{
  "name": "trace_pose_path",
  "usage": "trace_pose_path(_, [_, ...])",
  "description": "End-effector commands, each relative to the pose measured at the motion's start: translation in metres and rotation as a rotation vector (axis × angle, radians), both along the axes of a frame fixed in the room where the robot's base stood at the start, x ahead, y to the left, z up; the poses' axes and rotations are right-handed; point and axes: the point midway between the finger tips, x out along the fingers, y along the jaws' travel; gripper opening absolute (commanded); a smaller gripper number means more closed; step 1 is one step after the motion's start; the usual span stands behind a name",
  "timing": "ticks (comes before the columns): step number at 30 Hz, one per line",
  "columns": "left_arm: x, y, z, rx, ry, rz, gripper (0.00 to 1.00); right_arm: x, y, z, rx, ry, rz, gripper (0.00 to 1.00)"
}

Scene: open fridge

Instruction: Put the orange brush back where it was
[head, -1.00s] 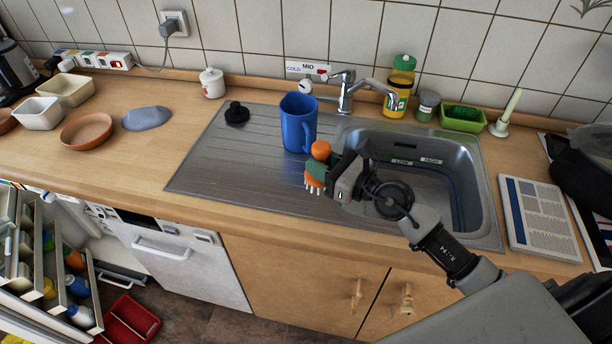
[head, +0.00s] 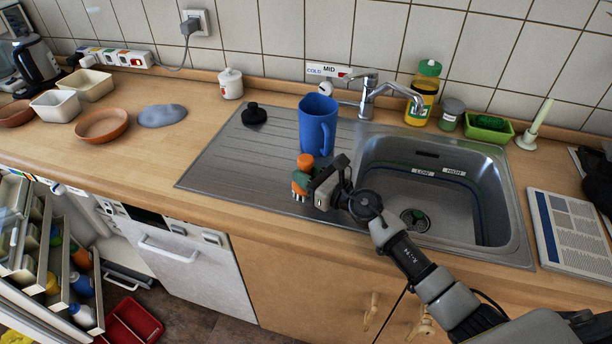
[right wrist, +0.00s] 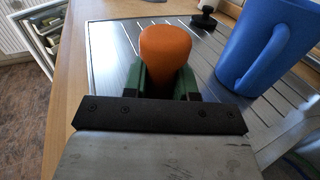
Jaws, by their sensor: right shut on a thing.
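The orange brush (head: 302,174) has an orange knob, a green band and pale bristles pointing down. My right gripper (head: 310,187) is shut on it and holds it at the front edge of the steel drainboard, just in front of the blue jug. In the right wrist view the orange knob (right wrist: 166,55) stands up between green parts at the jaws (right wrist: 165,88). The bristles are hidden there, and I cannot tell whether they touch the drainboard. My left gripper is not in view.
The blue jug (head: 317,127) stands on the drainboard (head: 235,160), close behind the brush. A black stopper (head: 254,115) lies further left. The empty sink basin (head: 455,205) is on the right. Green tray (head: 489,128) and bottles stand behind it.

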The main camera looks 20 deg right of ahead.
Motion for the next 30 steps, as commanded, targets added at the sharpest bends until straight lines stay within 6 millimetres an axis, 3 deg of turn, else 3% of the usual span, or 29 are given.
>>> trace_pose_path(7, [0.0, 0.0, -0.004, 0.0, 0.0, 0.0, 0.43, 0.0, 0.0, -0.004, 0.0, -0.001, 0.0, 0.0])
trace_pose_path(8, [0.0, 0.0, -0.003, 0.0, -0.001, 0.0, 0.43, 0.0, 0.0, -0.003, 0.0, 0.0, 0.0, 0.3])
trace_pose_path(12, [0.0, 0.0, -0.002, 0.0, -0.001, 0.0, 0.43, 0.0, 0.0, -0.002, 0.0, 0.0, 0.0, 0.51])
trace_pose_path(23, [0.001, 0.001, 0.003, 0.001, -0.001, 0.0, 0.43, 0.0, 0.0, 0.004, 0.001, -0.001, 0.0, 0.53])
trace_pose_path(30, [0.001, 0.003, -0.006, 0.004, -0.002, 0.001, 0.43, -0.036, -0.024, -0.003, -0.003, 0.003, -0.001, 0.53])
